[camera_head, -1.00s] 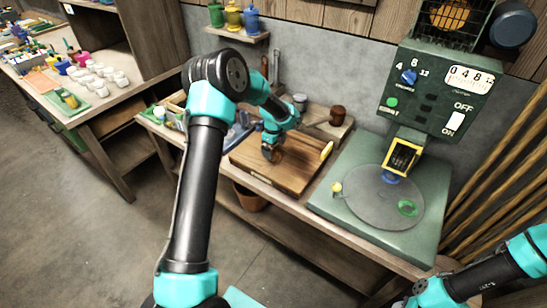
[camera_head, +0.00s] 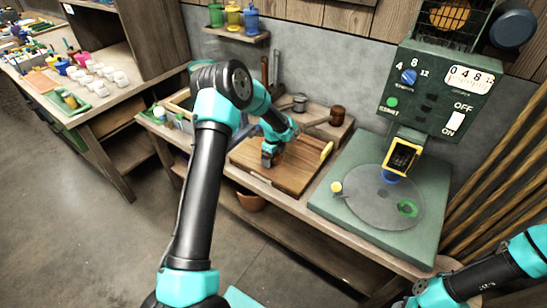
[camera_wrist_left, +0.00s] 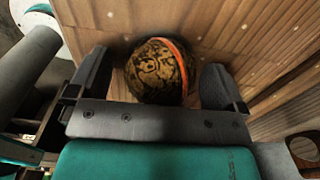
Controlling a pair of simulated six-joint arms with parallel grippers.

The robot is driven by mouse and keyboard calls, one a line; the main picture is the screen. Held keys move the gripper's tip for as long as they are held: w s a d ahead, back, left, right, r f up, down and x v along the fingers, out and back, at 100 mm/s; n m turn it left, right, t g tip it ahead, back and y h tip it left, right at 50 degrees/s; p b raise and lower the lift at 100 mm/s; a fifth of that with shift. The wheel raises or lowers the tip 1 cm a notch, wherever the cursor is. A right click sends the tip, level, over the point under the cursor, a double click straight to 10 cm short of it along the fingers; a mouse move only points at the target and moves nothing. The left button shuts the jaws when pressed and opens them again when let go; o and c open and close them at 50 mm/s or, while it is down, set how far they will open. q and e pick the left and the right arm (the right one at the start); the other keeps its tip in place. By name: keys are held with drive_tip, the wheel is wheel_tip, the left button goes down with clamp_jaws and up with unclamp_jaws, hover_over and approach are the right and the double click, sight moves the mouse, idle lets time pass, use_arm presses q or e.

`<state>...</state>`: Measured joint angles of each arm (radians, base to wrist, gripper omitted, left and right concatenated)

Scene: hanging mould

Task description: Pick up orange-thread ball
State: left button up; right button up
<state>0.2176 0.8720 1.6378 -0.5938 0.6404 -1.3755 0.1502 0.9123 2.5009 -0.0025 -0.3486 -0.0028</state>
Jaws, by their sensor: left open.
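The ball (camera_wrist_left: 155,70) is dark with a mottled brown pattern and an orange thread band along its right side in the left wrist view. It rests on a wooden board, which also shows in the head view (camera_head: 300,172). My left gripper (camera_head: 269,160) is open and low over the board. In the left wrist view its two fingers stand on either side of the ball, with small gaps. In the head view the gripper mostly hides the ball. My right arm enters at the lower right of the head view; its gripper is not in view.
A green machine (camera_head: 435,95) with a round plate (camera_head: 375,205) stands right of the board. A yellow-handled tool (camera_head: 326,150) lies at the board's right edge. A small brown jar (camera_head: 337,116) stands behind it. A shelf with coloured pots (camera_head: 233,17) hangs above.

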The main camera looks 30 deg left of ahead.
use_arm(q)
drive_tip(key=shift+c, duration=0.2)
drive_tip(key=c, duration=1)
drive_tip(key=shift+r, duration=0.85)
wheel_tip(320, 180, up, 2)
drive_tip(key=shift+r, duration=0.1)
drive_tip(key=s+d, duration=0.2)
drive_tip(key=s, duration=0.2)
drive_tip(key=s+d, duration=0.3)
drive_tip(key=s, duration=0.2)
drive_tip(key=s+d+r, duration=0.1)
drive_tip(key=s+d, duration=0.2)
drive_tip(key=s, duration=0.1)
drive_tip(key=shift+s+d, duration=0.2)
drive_tip(key=shift+s, duration=0.15)
drive_tip(key=shift+w, duration=0.1)
